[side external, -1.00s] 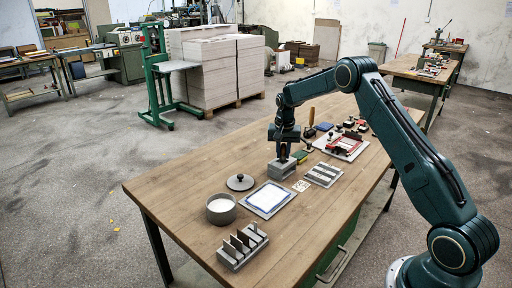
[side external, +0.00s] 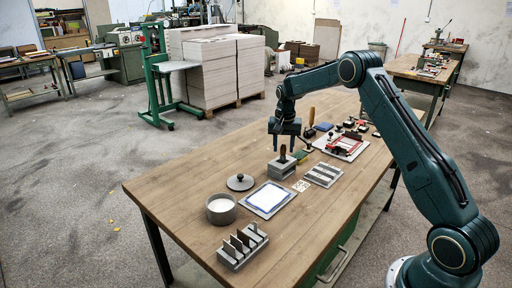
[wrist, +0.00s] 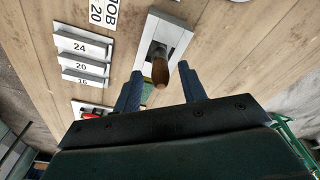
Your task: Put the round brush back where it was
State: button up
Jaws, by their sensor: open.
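The round brush (side external: 283,153) stands upright in the grey block holder (side external: 281,169), with its dark handle sticking up and its lower end hidden in the block. In the wrist view its brown handle (wrist: 160,70) points toward the camera from the grey holder (wrist: 171,38). My gripper (side external: 284,147) is just above the holder with its fingers pointing down. Its blue fingers (wrist: 160,84) are apart, one on each side of the handle in the wrist view, with visible gaps; nothing is held.
A round pot of white paste (side external: 221,209), its lid (side external: 240,182) and a white-topped board (side external: 269,198) lie nearer the front. A slotted rack (side external: 242,246) is at the near end. Labelled strips (side external: 323,174) lie right of the holder. A red-and-white tool board (side external: 342,146) is behind.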

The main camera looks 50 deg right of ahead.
notch_tip(320, 180, up, 9)
jog(key=shift+s+a, duration=0.3)
jog(key=shift+a, duration=0.15)
jog(key=shift+r, duration=0.15)
dwell(0.3)
jog(key=s+a+r+n+t, duration=0.2)
jog(key=s+a+r+n, duration=0.4)
jog(key=s+a+r, duration=0.9)
jog(key=s+a+f+n+t, duration=0.1)
jog(key=s+a, duration=0.2)
jog(key=s, duration=0.4)
jog(key=s+a+f+n+t, duration=0.1)
jog(key=s+a+f+n, duration=0.1)
jog(key=s, duration=0.5)
jog(key=s+a+f+n+y, duration=0.1)
jog(key=s+a+n, duration=0.1)
jog(key=s, duration=0.5)
jog(key=shift+s+a+f+t, duration=0.2)
jog(key=shift+a+t, duration=0.2)
jog(key=shift+a, duration=0.5)
